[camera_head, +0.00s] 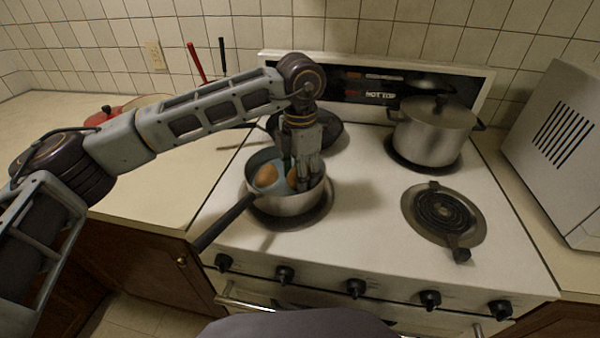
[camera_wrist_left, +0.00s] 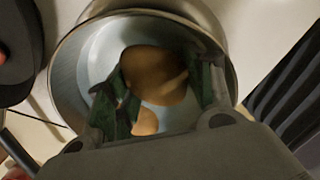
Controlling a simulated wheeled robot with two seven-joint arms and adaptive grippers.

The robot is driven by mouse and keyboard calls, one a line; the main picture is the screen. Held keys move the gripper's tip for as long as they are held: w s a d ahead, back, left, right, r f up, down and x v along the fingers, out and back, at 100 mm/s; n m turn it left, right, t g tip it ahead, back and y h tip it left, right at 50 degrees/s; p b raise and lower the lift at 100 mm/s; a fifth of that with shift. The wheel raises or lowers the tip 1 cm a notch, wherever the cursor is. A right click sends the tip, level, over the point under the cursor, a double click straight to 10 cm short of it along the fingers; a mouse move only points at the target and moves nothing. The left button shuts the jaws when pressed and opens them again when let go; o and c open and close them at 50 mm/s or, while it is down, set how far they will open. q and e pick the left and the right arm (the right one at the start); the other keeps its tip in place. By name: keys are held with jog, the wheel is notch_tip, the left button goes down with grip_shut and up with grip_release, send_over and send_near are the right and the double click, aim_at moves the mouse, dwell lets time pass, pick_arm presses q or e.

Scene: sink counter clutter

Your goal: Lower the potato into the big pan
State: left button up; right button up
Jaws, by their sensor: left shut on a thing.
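The big pan (camera_head: 290,203) is a grey metal pan with a dark handle, on the front left burner; its rim also shows in the left wrist view (camera_wrist_left: 62,75). My left gripper (camera_head: 306,182) points down inside the pan's rim and is shut on a brown potato (camera_wrist_left: 155,72). Only a sliver of that potato (camera_head: 292,178) shows beside the fingers in the head view. A second brown, rounded thing (camera_head: 266,176) is in the pan to the left, and it also shows below the held potato in the wrist view (camera_wrist_left: 147,121). I cannot tell whether the held potato touches the pan floor.
A lidded steel pot (camera_head: 433,135) stands on the back right burner. A dark skillet (camera_head: 322,137) is behind the pan. The front right burner (camera_head: 441,208) holds no pot, but a dark utensil lies across its edge. A white microwave (camera_head: 560,150) stands at right.

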pick_arm(q)
jog(key=shift+f, duration=0.4)
dwell(0.6)
dwell(0.4)
jog(key=o, duration=1.2)
jog(key=shift+r, duration=0.15)
jog(key=shift+r, duration=5.85)
jog(key=shift+r, duration=0.1)
jog(key=shift+r+p, duration=4.3)
jog(key=shift+r, duration=0.1)
jog(key=shift+r+p, duration=0.5)
